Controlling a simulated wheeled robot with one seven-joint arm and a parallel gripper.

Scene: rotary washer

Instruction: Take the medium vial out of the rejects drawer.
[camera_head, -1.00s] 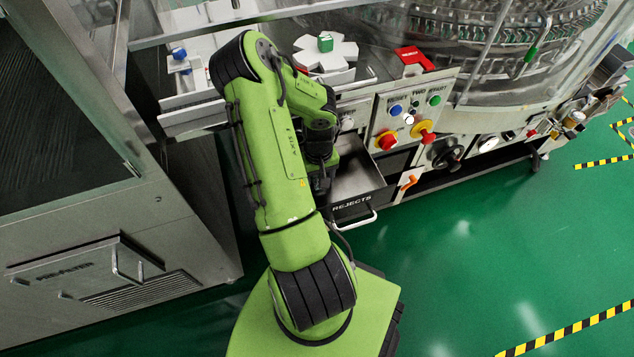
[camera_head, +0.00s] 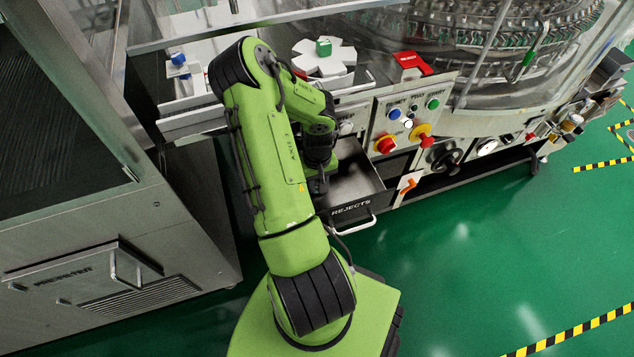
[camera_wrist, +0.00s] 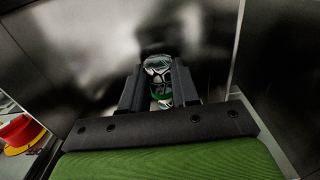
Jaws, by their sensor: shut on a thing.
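The rejects drawer (camera_head: 352,186) is pulled open at the front of the machine, with a handle on its labelled face. My arm reaches over its left side in the head view, and the gripper itself is hidden there behind the arm. In the wrist view my gripper (camera_wrist: 159,92) is shut on a clear glass vial (camera_wrist: 157,68), which shows some green near its lower end. Dark metal drawer walls surround the vial and the fingers in that view. I cannot tell whether the vial touches the drawer floor, nor judge its size.
A control panel (camera_head: 408,117) with coloured buttons and red knobs stands right of the drawer. An orange handle (camera_head: 409,186) sits close to the drawer's right side. A steel cabinet (camera_head: 90,240) is at the left. Green floor (camera_head: 480,270) is clear at the right.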

